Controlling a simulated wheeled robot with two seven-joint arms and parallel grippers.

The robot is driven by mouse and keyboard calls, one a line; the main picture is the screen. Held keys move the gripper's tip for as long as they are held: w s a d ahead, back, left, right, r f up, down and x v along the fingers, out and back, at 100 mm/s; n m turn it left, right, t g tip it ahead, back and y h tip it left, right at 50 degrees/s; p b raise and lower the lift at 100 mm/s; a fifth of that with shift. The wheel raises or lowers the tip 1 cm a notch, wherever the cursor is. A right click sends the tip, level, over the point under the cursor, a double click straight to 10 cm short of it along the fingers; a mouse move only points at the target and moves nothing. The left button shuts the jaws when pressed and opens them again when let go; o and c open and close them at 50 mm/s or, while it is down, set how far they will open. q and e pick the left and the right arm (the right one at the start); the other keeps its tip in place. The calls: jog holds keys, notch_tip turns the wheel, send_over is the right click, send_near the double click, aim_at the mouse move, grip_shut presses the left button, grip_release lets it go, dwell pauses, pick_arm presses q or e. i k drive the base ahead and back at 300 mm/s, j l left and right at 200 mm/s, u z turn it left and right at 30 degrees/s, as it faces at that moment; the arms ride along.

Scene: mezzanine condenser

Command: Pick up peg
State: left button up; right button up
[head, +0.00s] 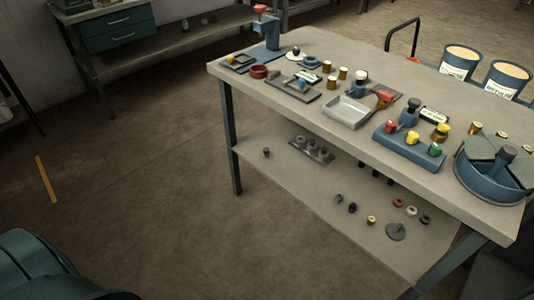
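Several small cylindrical pieces that could be pegs stand on the workbench (300,112), and I cannot tell which one is the peg. Short brass-coloured cylinders (343,73) stand mid-bench, behind a pale square tray (347,111). More brass cylinders (475,129) stand towards the right end. On the lower shelf (290,170), a small dark upright piece (266,152) stands alone, near a grey plate (301,154) with several round posts. Small dark pieces (352,207) lie further right on that shelf. Neither of my grippers is in view.
The bench top is crowded: a blue block with coloured knobs (408,149), a round blue divided container (488,182), a blue stand (267,28). Two blue buckets (508,79) stand behind. A drawer unit (118,29) is at back left.

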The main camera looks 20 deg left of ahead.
aim_at(266, 150)
jog(key=i+j, duration=0.75)
jog(key=j, duration=0.25)
jog(key=i+j, duration=0.4)
jog(key=j, duration=0.1)
